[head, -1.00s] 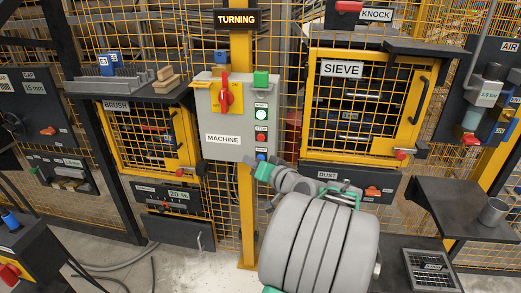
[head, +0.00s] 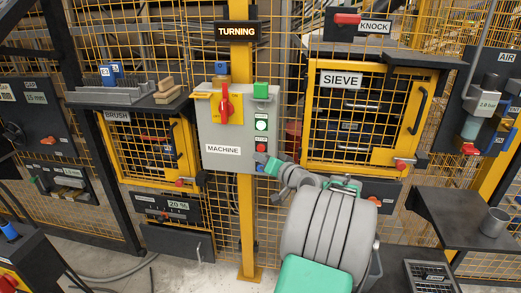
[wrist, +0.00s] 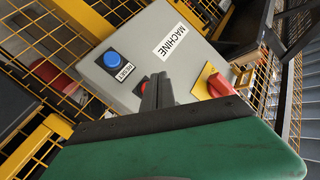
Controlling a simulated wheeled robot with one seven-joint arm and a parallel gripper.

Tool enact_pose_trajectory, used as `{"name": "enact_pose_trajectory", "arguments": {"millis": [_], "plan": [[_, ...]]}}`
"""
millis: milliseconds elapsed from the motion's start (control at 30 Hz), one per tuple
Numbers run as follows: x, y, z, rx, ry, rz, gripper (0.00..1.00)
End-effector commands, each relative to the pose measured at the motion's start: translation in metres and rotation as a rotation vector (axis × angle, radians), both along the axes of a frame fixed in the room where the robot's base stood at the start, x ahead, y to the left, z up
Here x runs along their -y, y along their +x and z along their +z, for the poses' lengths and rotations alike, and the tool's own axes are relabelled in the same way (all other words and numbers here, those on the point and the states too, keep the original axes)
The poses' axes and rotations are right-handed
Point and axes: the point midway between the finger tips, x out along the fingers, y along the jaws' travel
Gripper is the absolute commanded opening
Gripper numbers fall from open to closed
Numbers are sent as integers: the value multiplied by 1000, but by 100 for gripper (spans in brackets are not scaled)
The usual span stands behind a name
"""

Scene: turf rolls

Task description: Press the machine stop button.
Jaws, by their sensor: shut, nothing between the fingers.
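The grey MACHINE box (head: 222,133) hangs on the yellow post in the head view. My gripper (head: 271,166) is at the box's lower right corner. In the wrist view my gripper's dark fingers (wrist: 157,92) are shut and empty in front of the box. The red button (wrist: 143,86) shows partly behind them, with the blue RESET button (wrist: 111,59) to its left. I cannot tell whether the fingertips touch the red button.
A red rotary switch on a yellow plate (head: 225,104) is on the same box; it also shows in the wrist view (wrist: 217,86).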

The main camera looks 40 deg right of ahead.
Motion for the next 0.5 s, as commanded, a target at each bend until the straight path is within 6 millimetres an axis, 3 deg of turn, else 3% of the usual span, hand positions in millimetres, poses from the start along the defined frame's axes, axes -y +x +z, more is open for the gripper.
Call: {"name": "enact_pose_trajectory", "arguments": {"millis": [200,500], "plan": [[13,11,-1,0,0,1,0],[14,12,-1,0,0,1,0]]}}
